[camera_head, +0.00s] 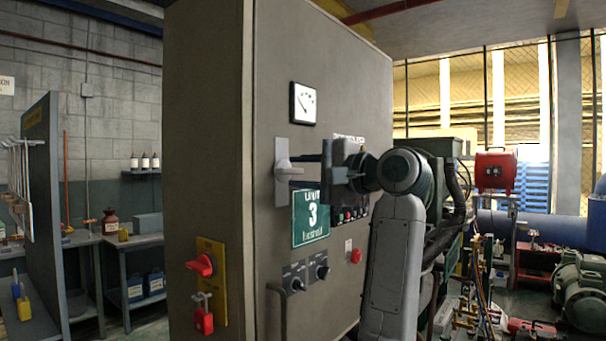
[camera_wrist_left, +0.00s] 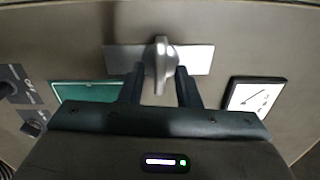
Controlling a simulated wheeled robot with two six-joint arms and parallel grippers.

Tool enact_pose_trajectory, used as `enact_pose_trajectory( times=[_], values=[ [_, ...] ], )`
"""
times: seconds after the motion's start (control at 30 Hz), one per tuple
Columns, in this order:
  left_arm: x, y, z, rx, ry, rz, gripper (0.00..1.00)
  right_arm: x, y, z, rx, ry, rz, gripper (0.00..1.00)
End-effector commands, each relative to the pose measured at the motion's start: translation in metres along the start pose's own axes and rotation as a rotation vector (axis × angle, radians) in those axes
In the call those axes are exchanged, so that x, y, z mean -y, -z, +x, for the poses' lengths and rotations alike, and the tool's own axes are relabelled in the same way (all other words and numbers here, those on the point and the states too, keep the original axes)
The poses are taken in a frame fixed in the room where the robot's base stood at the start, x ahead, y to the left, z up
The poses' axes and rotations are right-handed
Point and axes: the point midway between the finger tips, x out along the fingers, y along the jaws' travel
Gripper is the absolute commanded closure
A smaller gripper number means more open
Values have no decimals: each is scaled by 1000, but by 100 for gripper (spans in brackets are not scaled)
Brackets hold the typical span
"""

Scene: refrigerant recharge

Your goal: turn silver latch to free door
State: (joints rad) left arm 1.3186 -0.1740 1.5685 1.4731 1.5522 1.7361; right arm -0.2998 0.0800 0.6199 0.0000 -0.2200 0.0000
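The silver latch (camera_head: 282,172) is on the front of a grey cabinet door (camera_head: 350,90). Its plate is upright, and its handle points right in the head view. In the left wrist view the latch handle (camera_wrist_left: 160,58) stands out from its plate. My left gripper (camera_head: 308,171) is just in front of the latch. In the left wrist view the left gripper's fingers (camera_wrist_left: 160,78) are apart, one on each side of the handle, with a gap beside it. I cannot tell whether either finger touches it. My right gripper is not in view.
The door also carries a gauge (camera_head: 303,103), a green sign (camera_head: 311,217), black knobs (camera_head: 294,278) and a red button (camera_head: 355,256). A red switch (camera_head: 203,264) with a red padlock (camera_head: 203,320) is on the cabinet's side. Benches stand at the left, machinery at the right.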

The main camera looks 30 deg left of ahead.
Motion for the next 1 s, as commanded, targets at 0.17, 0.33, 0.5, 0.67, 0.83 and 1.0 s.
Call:
enact_pose_trajectory(
  times=[0.17, 0.33, 0.5, 0.67, 0.83, 1.0],
  values=[
    [0, 0, -4, -1, 0, 1, 70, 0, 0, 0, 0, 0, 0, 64],
    [0, 0, -20, -3, 0, 1, 70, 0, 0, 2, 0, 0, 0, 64],
    [0, 1, -38, -2, 0, 2, 70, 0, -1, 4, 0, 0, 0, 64],
    [0, 0, -54, -2, 0, 2, 70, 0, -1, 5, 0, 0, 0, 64],
    [0, 0, -71, -2, 1, 2, 70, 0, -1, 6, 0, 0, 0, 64],
    [0, 0, -86, -1, 1, 2, 70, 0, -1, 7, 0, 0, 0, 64]
  ],
)
